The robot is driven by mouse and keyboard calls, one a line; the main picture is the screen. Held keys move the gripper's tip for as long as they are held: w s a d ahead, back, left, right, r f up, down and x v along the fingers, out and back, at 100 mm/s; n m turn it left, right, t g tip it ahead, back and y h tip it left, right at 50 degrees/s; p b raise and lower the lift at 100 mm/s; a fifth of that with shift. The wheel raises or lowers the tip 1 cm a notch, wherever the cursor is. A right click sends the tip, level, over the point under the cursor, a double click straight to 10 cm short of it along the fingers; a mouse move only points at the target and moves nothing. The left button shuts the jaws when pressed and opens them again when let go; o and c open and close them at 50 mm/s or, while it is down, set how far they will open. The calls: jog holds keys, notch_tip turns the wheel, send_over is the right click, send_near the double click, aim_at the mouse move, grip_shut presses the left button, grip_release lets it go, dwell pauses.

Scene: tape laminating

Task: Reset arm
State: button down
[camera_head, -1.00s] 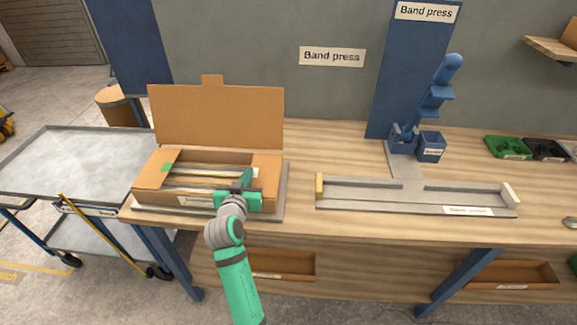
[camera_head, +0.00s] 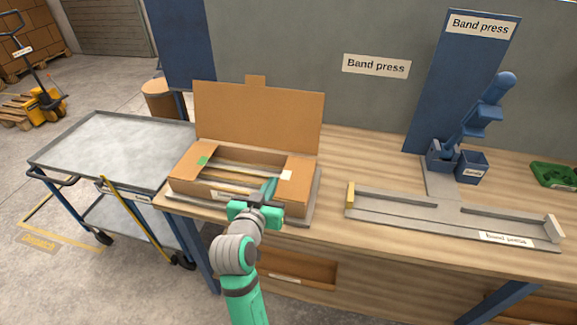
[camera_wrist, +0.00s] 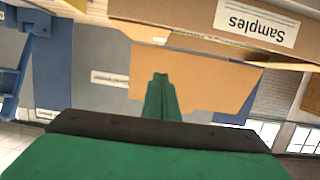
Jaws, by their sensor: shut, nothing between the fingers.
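My green gripper (camera_head: 268,190) is in front of the right part of the open cardboard box in the head view, and overlaps the box's front edge there. Its fingers are together with nothing between them; they also show in the wrist view (camera_wrist: 161,95). The cardboard box (camera_head: 186,182) sits on a grey base on the wooden bench, its lid standing up at the back. Long strips (camera_head: 225,172) lie inside it; my gripper hides part of the right side. The wrist view is upside down and shows the box front with a "Samples" label (camera_wrist: 256,24).
A band press fixture (camera_head: 450,213) lies on the bench to the right, with a blue press (camera_head: 480,120) behind it. A grey metal cart (camera_head: 115,145) stands left of the bench. Cardboard trays (camera_head: 300,268) sit on the shelf below. Bench between box and fixture is clear.

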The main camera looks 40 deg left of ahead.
jog(key=s+d+f+m, duration=0.1)
jog(key=s+d+f, duration=0.2)
jog(key=d+f, duration=0.35)
jog(key=s+d+f+h, duration=0.1)
jog(key=s+d+f, duration=0.3)
jog(key=d+f, duration=0.25)
jog(key=s+d+f+m, duration=0.1)
jog(key=s+d+f, duration=0.2)
jog(key=d+f, duration=0.3)
jog(key=s+d+r+m+h, duration=0.1)
jog(key=s+d+h, duration=0.1)
jog(key=s+d, duration=0.6)
jog(key=s+d+r+m+t+h, duration=0.1)
jog(key=s+d+h, duration=0.1)
jog(key=s+d, duration=0.7)
jog(key=v, duration=0.4)
jog(key=shift+s+f, duration=0.3)
